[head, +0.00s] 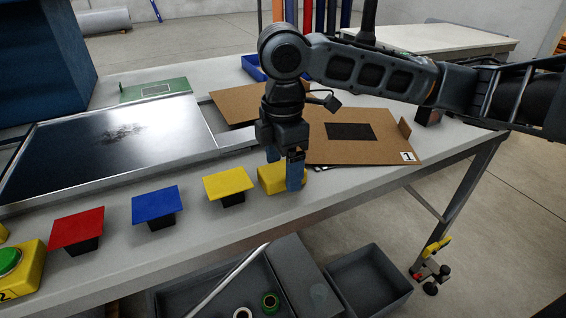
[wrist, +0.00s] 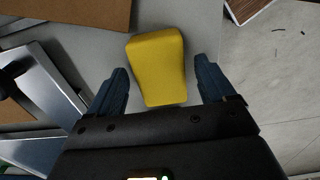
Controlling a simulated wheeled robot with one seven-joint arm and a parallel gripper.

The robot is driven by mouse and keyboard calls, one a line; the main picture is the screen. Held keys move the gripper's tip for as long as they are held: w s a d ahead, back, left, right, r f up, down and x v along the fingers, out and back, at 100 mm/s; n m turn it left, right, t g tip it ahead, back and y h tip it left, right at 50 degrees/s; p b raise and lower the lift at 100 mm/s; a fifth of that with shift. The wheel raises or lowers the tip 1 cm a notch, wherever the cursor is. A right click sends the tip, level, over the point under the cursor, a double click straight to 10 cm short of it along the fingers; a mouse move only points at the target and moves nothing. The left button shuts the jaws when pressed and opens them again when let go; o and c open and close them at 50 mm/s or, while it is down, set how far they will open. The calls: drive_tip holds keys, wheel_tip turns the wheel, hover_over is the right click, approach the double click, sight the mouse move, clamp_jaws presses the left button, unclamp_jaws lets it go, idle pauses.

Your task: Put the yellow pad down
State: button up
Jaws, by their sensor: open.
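The yellow pad (wrist: 157,70) is a rounded yellow block. In the wrist view it lies on the grey table top between the fingers of my gripper (wrist: 162,92), with a gap on both sides. In the head view the yellow pad (head: 270,178) sits near the table's front edge, partly hidden behind a finger. My gripper (head: 284,172) is open and points down over it, with its blue fingertips low by the pad. Whether the pad lies fully flat is hard to tell.
Yellow (head: 229,182), blue (head: 155,204) and red (head: 76,228) plates on black bases line the front edge to the left. Cardboard (head: 384,153) lies just behind and right. A dark glossy panel (head: 110,140) is at left. Grey bins (head: 368,280) stand below the edge.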

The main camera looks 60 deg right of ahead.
sight(283, 168)
wheel_tip(283, 168, up, 12)
drive_tip(key=p, duration=0.1)
drive_tip(key=shift+r, duration=0.2)
idle(0.3)
